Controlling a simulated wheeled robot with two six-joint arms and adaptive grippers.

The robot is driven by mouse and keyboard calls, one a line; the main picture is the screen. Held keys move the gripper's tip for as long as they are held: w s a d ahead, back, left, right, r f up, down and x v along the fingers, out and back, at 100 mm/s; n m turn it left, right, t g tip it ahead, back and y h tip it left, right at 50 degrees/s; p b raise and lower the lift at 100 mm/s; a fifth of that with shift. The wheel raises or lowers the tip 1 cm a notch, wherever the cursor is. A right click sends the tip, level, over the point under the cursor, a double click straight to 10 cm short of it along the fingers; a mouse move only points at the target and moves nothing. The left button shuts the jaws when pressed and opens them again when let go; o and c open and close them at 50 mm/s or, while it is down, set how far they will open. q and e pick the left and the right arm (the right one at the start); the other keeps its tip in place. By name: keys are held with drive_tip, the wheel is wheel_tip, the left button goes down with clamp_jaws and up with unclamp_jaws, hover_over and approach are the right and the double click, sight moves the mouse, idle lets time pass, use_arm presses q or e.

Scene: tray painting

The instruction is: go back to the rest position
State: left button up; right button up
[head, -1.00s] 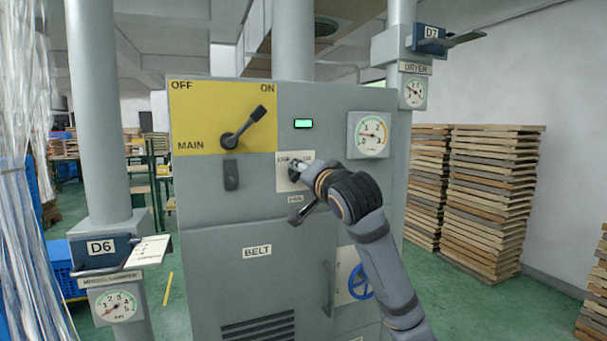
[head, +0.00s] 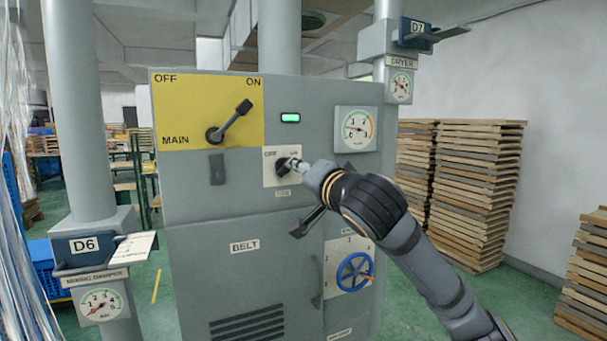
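My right gripper (head: 304,195) comes in from the lower right in front of the grey control cabinet (head: 190,200). Its fingers look spread, one up near the small dark rotary switch (head: 284,174) and one lower. I see nothing held between them. The upper finger overlaps the switch's white plate (head: 268,178) in the picture; I cannot tell whether it touches the switch. Part of that plate's lettering is hidden. My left gripper is not in view.
The MAIN lever (head: 232,121) points up toward ON, beside a lit green lamp (head: 290,118). A gauge (head: 356,129) and blue handwheel (head: 354,272) are on the cabinet's right. Pipes with the D6 (head: 88,246) and D7 (head: 416,30) dampers flank it. Board stacks (head: 480,190) stand right.

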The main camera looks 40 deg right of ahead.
idle(0.3)
drive_tip(key=a+f+n+g+y, duration=0.1)
drive_tip(key=a+f+n+g, duration=0.25)
drive_tip(key=f, duration=1.35)
drive_tip(key=a+f+n+g+y, duration=0.1)
drive_tip(key=a+f+n+g, duration=0.25)
drive_tip(key=f, duration=1.35)
drive_tip(key=s+a+f+n+g+y, duration=0.1)
drive_tip(key=s+a+f+n+g, duration=0.15)
drive_tip(key=s+f, duration=0.8)
drive_tip(key=s+a+f+n+g, duration=0.2)
drive_tip(key=s+f+n+g, duration=0.15)
drive_tip(key=s+f, duration=0.65)
drive_tip(key=s+d+f+g+p, duration=0.1)
drive_tip(key=s+d+f+p, duration=0.15)
drive_tip(key=f, duration=0.95)
drive_tip(key=s+d+f+g+p, duration=0.1)
drive_tip(key=f+p, duration=0.2)
drive_tip(key=f, duration=0.9)
drive_tip(key=s+f+p, duration=0.1)
drive_tip(key=s+f, duration=0.4)
drive_tip(key=s, duration=0.3)
drive_tip(key=s+f+g+p, duration=0.1)
drive_tip(key=s+f+p, duration=0.1)
drive_tip(key=s+f, duration=0.4)
drive_tip(key=s, duration=0.3)
drive_tip(key=shift+s+d+m+p, duration=0.15)
drive_tip(key=shift+d+m+p, duration=0.15)
drive_tip(key=shift+m, duration=0.1)
